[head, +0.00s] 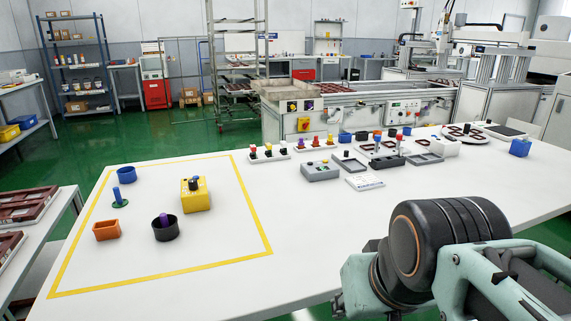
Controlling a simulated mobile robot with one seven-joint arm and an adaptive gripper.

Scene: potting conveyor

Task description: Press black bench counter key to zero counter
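I cannot tell for certain which thing is the bench counter. A grey box (322,171) with small buttons on its top stands on the white table, right of the middle. Just behind it to the right, a flat dark-topped box (348,161) carries an upright black piece. A yellow box (195,196) with a black knob or button on top stands inside the yellow-taped area on the left. My arm reaches in at the lower right, apart from all these things. My gripper is not in view.
The white table (290,230) is bare between the taped area and my arm. In the taped area stand a blue ring (125,176), a blue peg on a green base (118,196), an orange bin (106,231) and a black cup (165,230). Several small items line the far edge.

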